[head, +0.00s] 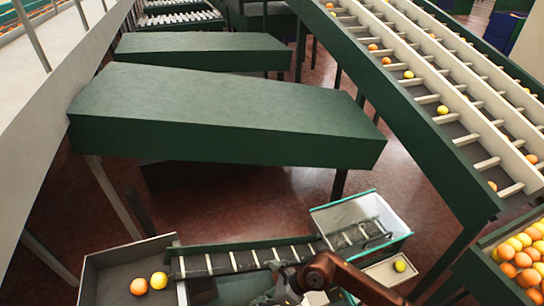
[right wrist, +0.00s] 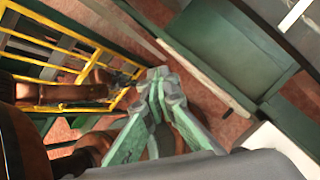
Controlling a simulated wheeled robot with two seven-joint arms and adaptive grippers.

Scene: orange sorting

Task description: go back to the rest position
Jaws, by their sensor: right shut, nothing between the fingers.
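My right gripper (right wrist: 157,82) has its green fingers together at the middle of the right wrist view, with nothing between them. In the head view my brown right arm comes in from the bottom, over the near end of the small conveyor, and its gripper is hard to make out there. My left gripper cannot be made out in either view. An orange fruit (head: 139,287) and a more yellow one (head: 158,280) lie in the grey tray (head: 103,262) at the lower left.
The small slatted conveyor (head: 220,263) runs from the grey tray to a teal-rimmed white bin (head: 400,236). A small tray (head: 382,279) holds a yellow fruit (head: 400,266). Large green tables (head: 230,115) stand behind. A full crate of oranges (head: 480,272) is at right. The right wrist view shows a yellow frame (right wrist: 60,38).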

